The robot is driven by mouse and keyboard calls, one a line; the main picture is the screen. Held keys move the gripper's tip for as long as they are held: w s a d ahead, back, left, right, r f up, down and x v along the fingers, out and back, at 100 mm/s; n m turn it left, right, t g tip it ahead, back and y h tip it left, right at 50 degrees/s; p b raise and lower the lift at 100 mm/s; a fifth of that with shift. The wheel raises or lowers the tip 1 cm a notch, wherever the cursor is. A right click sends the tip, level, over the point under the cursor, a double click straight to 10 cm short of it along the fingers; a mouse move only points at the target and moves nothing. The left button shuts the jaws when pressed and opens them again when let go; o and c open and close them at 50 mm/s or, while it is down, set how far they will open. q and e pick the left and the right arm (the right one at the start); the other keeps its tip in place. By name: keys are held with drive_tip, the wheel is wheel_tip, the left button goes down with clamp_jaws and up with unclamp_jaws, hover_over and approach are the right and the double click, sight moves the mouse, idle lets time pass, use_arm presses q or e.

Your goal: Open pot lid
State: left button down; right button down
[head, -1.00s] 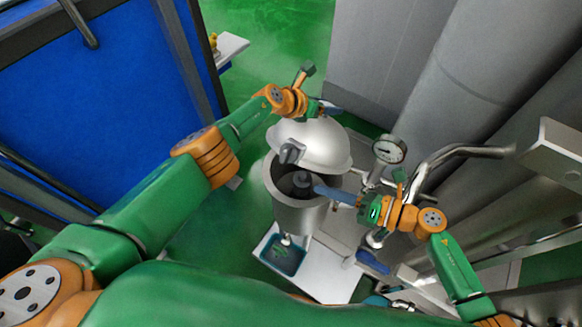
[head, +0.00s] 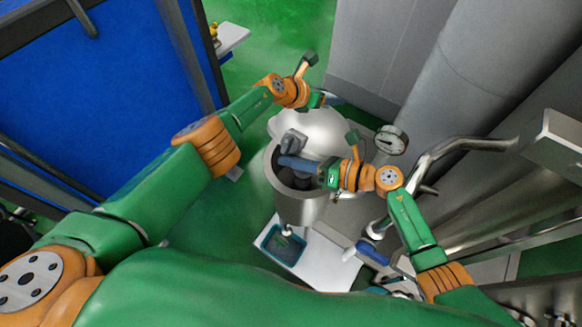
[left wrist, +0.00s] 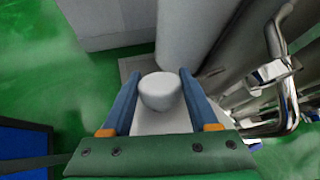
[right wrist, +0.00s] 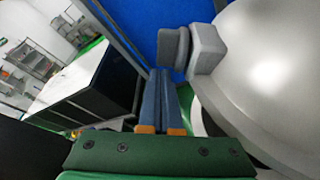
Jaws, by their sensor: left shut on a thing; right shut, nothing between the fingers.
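The pot (head: 298,210) is a silver vessel in the middle of the head view. Its domed lid (head: 312,128) is tilted up at the far side, and the dark inside shows in front of it. A grey block-like fitting (head: 292,141) sits at the lid's near left edge. My left gripper (head: 334,99) is beyond the lid. In the left wrist view its fingers stand either side of the lid's round pale knob (left wrist: 160,92), gripping it. My right gripper (head: 284,161) is shut and empty over the pot's opening; in the right wrist view its fingertips are just below the fitting (right wrist: 190,48).
A pressure gauge (head: 391,140) and metal pipes (head: 450,150) stand close on the right. A teal tray (head: 284,246) lies on a white platform (head: 325,268) below the pot. A large blue panel (head: 85,95) is at the left. Green floor lies open between panel and pot.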

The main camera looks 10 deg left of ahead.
use_arm(q)
drive_tip(key=shift+w+r, duration=0.1)
drive_tip(key=shift+r, duration=0.05)
drive_tip(key=shift+w+f, duration=0.1)
drive_tip(key=shift+f, duration=0.15)
use_arm(e)
drive_tip(key=shift+w+d+r+m, duration=0.3)
drive_tip(key=shift+w+d+r, duration=0.05)
drive_tip(key=shift+w+r, duration=0.4)
use_arm(q)
drive_tip(key=shift+c, duration=1.9)
unclamp_jaws()
drive_tip(key=shift+o, duration=1.1)
use_arm(e)
drive_tip(key=shift+s, duration=0.15)
use_arm(q)
drive_tip(key=shift+s+r, duration=0.1)
drive_tip(key=shift+s, duration=0.1)
use_arm(e)
drive_tip(key=shift+a, duration=0.1)
use_arm(q)
drive_tip(key=shift+w+r, duration=0.1)
